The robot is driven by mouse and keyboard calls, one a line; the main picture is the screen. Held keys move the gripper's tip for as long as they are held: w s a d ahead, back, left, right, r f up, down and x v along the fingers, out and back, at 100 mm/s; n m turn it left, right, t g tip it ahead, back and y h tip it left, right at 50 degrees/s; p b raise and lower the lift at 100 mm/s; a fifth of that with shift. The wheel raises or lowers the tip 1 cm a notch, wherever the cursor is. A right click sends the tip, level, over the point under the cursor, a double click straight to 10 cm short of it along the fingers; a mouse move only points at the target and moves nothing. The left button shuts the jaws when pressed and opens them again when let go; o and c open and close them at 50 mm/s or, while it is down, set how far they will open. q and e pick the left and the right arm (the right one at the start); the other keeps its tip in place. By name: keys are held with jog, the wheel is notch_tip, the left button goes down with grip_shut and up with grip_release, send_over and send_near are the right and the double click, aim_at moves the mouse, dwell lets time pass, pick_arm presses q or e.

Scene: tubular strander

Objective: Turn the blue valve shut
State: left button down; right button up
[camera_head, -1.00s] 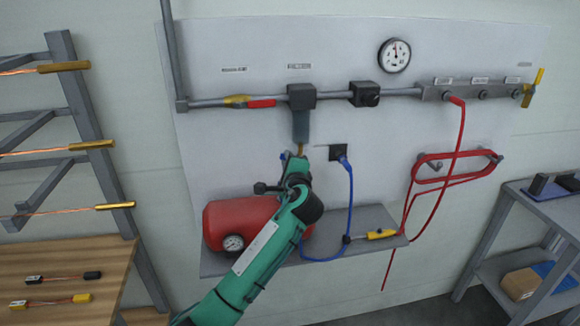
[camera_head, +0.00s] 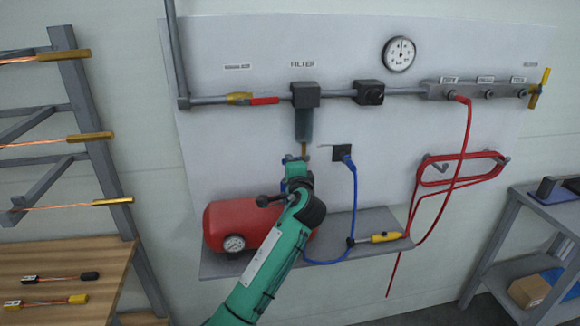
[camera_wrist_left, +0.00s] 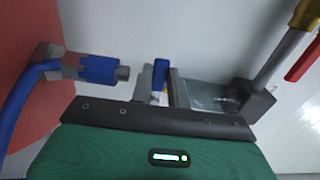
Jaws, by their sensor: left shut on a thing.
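The blue valve (camera_wrist_left: 160,76) shows in the left wrist view as a small blue handle between the two fingers of my left gripper (camera_wrist_left: 161,90). The gripper is shut on it. In the head view my left gripper (camera_head: 297,163) is just under the brass fitting (camera_head: 304,149) at the bottom of the grey filter bowl (camera_head: 303,124). There the gripper hides most of the valve. The filter bowl lies right beside the fingers in the left wrist view (camera_wrist_left: 205,95). My right gripper is in neither view.
A blue hose (camera_head: 354,200) hangs from a black wall outlet (camera_head: 342,153) to the right of my gripper. A red tank (camera_head: 222,220) stands on the shelf (camera_head: 215,269) behind my arm. A pipe with a red lever (camera_head: 264,101) runs above. A red hose (camera_head: 466,135) hangs further right.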

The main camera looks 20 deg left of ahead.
pick_arm(q)
jog(key=shift+f, duration=0.1)
jog(key=c, duration=1.3)
grip_release()
jog(key=shift+c, duration=0.2)
jog(key=shift+r, duration=0.2)
